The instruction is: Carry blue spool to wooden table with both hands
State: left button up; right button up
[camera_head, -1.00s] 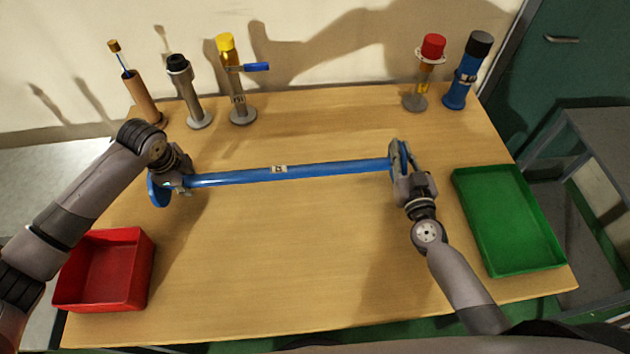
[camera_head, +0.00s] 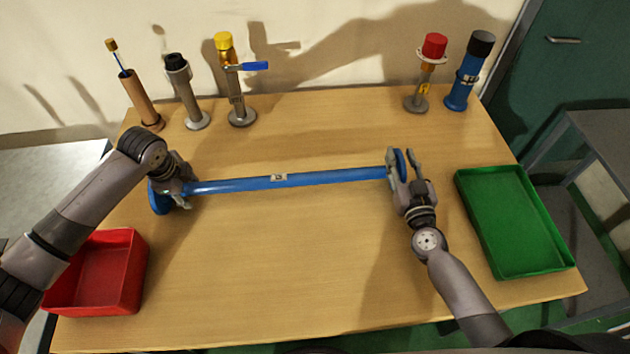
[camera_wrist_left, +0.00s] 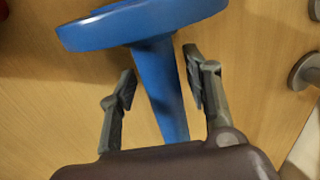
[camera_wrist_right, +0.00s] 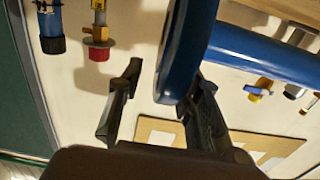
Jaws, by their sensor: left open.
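The blue spool (camera_head: 320,178), a long rod with a disc at each end, lies across the wooden table (camera_head: 270,260); whether it touches the tabletop is hard to tell. My left gripper (camera_head: 178,190) is open at its left end. In the left wrist view, the rod (camera_wrist_left: 160,80) passes between the open fingers (camera_wrist_left: 158,85), just beside the disc (camera_wrist_left: 110,28). My right gripper (camera_head: 403,160) is at the right end disc (camera_head: 401,164). In the right wrist view, its fingers (camera_wrist_right: 160,95) are spread, with the disc (camera_wrist_right: 185,50) nearer the right finger and a gap on the left.
A red bin (camera_head: 115,270) stands at front left and a green tray (camera_head: 515,220) at right. Several upright bottle-like items stand along the back, including a yellow-topped one (camera_head: 235,85) and a red-topped one (camera_head: 430,60). The table's middle front is clear.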

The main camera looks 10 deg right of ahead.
pick_arm(q)
jog(key=shift+w+f, duration=0.1)
pick_arm(e)
jog(key=shift+w, duration=0.1)
jog(key=shift+s, duration=0.2)
pick_arm(q)
jog(key=v, duration=1.2)
pick_arm(e)
jog(key=s, duration=1.1)
jog(key=shift+s, duration=0.35)
jog(key=shift+s+f, duration=0.1)
